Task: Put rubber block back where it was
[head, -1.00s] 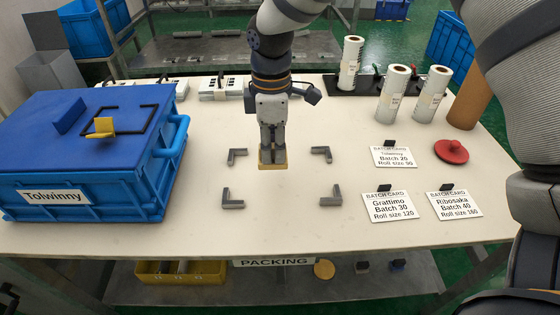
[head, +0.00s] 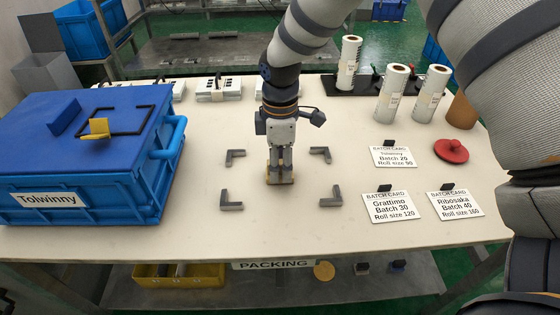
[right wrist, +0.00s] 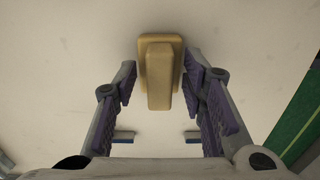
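The tan rubber block (head: 280,182) is on the white table, inside the area marked by the grey corner brackets. In the right wrist view the block (right wrist: 160,72) has a wide base and a narrower raised ridge. My right gripper (head: 280,168) points down over it. In the wrist view its purple-padded fingers (right wrist: 160,88) stand apart on both sides of the block, with a gap visible at each side. Whether the block's underside fully touches the table is hard to tell. My left gripper is not in view.
Grey brackets (head: 231,200) surround the block. A blue crate labelled Tolwinny (head: 85,205) stands left. Batch cards (head: 388,206), a red round object (head: 451,151) and white rolls (head: 393,95) are at the right. The table's front middle is clear.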

